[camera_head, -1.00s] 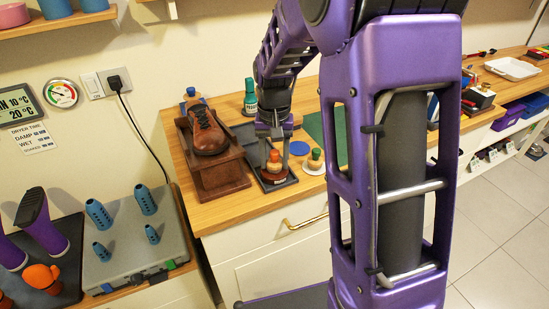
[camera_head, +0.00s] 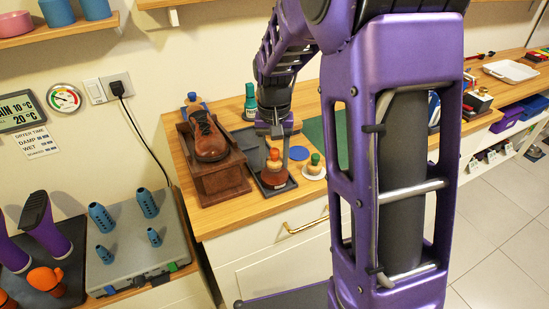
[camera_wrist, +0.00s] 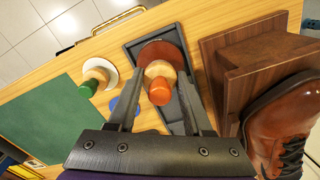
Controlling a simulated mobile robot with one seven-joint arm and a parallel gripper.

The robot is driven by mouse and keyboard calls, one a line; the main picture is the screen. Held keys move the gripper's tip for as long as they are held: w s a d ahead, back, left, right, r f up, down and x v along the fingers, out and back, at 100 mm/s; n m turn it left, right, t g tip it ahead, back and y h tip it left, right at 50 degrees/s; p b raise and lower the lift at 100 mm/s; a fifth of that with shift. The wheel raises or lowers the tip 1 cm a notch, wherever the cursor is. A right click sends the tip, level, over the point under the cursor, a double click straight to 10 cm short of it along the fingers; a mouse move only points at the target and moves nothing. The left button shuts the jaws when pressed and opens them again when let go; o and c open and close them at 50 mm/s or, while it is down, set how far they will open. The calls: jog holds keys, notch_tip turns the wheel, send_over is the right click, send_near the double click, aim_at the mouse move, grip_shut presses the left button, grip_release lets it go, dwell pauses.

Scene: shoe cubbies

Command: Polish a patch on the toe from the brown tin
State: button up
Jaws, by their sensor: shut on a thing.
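The brown tin (camera_head: 273,180) sits on a dark tray (camera_head: 289,184) on the wooden counter; it also shows in the wrist view (camera_wrist: 162,50). An orange-topped wooden applicator (camera_wrist: 159,92) stands over the tin. My gripper (camera_wrist: 161,72) points down, with its fingers shut on the applicator's sides. I cannot tell whether the applicator's underside touches the polish. The brown lace-up shoe (camera_head: 207,142) rests on a wooden stand (camera_head: 222,185) left of the tin in the head view. In the wrist view the shoe (camera_wrist: 272,122) is at the right edge.
A green-topped applicator on a white tin (camera_head: 314,167) stands right of the tray. A blue disc (camera_head: 293,152) and a green mat (camera_head: 315,130) lie nearby. A green bottle (camera_head: 251,100) stands behind. The stand's wooden wall is close beside the tray.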

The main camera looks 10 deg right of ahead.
aim_at(274, 150)
jog(key=shift+r+p, duration=1.65)
jog(key=shift+r, duration=0.65)
